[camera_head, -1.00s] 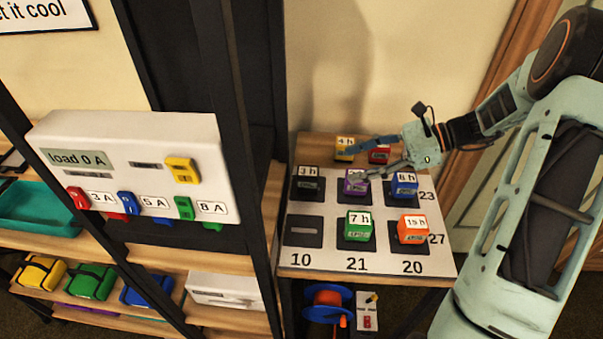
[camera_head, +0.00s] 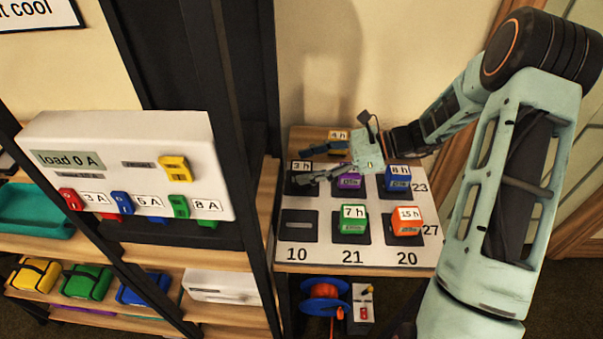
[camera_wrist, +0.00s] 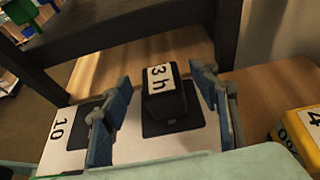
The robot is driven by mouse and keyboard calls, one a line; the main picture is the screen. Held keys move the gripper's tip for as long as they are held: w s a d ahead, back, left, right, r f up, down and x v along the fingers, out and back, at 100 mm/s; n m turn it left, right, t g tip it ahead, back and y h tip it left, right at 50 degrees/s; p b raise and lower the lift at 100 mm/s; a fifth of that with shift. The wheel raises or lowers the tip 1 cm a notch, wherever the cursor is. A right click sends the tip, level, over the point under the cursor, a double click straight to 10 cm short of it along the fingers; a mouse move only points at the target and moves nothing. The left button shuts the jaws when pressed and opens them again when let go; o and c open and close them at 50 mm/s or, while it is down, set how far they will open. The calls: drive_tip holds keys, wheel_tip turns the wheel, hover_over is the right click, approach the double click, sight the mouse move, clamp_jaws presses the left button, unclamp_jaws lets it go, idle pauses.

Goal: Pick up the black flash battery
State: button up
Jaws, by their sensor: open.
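The black flash battery (camera_wrist: 166,103), with a white "3 h" label, sits on a dark square pad on the white board (camera_head: 303,255). My gripper (camera_wrist: 155,112) is open. In the wrist view one finger is on each side of the battery, with a gap to the left and a smaller one to the right. In the head view my gripper (camera_head: 322,163) reaches in from the right. I cannot tell whether the fingers are down at the battery's height.
Purple (camera_head: 350,180), blue (camera_head: 397,178), green (camera_head: 353,217) and orange (camera_head: 406,221) batteries share the board. A yellow one (camera_head: 338,136) stands behind on the wooden top. A dark shelf post (camera_head: 259,200) is close on the left. The "10" pad (camera_head: 297,226) is empty.

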drive_tip(key=shift+a+f, duration=0.1)
drive_tip(key=shift+a, duration=0.1)
clamp_jaws()
idle(0.3)
